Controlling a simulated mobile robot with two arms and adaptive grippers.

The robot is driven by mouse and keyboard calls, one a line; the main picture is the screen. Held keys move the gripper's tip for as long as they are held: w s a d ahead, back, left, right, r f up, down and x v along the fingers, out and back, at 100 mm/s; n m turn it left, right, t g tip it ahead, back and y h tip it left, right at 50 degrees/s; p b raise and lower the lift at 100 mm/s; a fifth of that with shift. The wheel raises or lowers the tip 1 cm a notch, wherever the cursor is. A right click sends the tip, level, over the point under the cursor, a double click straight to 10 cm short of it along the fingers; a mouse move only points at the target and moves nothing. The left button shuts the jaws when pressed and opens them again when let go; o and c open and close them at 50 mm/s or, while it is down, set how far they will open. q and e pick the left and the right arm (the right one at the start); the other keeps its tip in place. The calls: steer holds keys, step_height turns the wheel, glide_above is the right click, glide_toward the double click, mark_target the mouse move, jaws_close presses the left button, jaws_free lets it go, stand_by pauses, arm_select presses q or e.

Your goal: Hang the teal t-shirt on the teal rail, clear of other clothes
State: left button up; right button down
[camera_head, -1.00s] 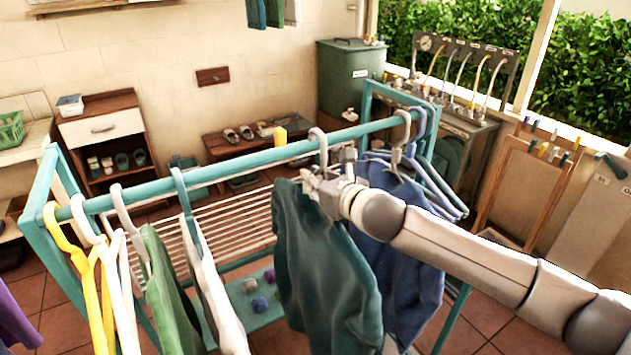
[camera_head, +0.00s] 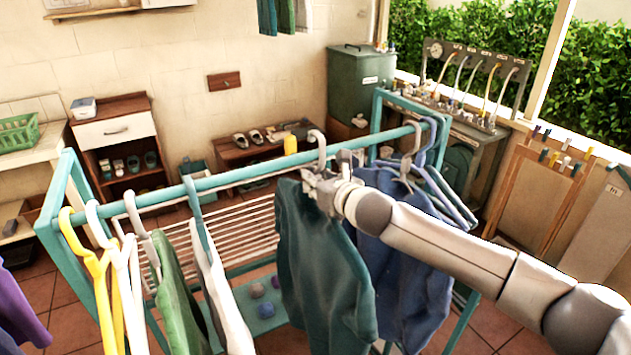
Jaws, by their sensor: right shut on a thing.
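The teal t-shirt (camera_head: 318,265) hangs on a pale hanger whose hook (camera_head: 316,142) shows at the teal rail (camera_head: 260,172) and appears to curve over its top. My right gripper (camera_head: 326,188) is shut on the hanger just below the rail, at the shirt's neck. The gripper hides most of the hanger, so I cannot tell if the hook rests on the rail. A blue garment (camera_head: 410,275) hangs close on the right and partly overlaps behind the t-shirt in view. My left gripper is not in view.
White (camera_head: 225,300), green (camera_head: 177,300) and yellow (camera_head: 98,270) hangers or clothes hang on the rail's left part. A bare stretch of rail lies between the white garment and the t-shirt. Several empty hangers (camera_head: 448,195) hang at the right end.

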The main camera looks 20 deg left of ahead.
mark_target(343, 229)
steer(key=shift+f, duration=0.1)
stand_by(0.3)
steer(key=shift+f+b, duration=0.75)
steer(key=shift+f, duration=0.35)
steer(key=c, duration=1.4)
jaws_free()
steer(key=shift+f, duration=0.15)
steer(key=f+p+v, duration=0.1)
steer(key=v, duration=0.3)
steer(key=f+p+v, duration=0.1)
steer(key=v, duration=0.3)
steer(key=p+v, duration=0.2)
steer(key=v, duration=0.2)
steer(key=shift+s+d+f, duration=0.2)
steer(key=shift+d+f, duration=0.05)
steer(key=shift+f, duration=0.05)
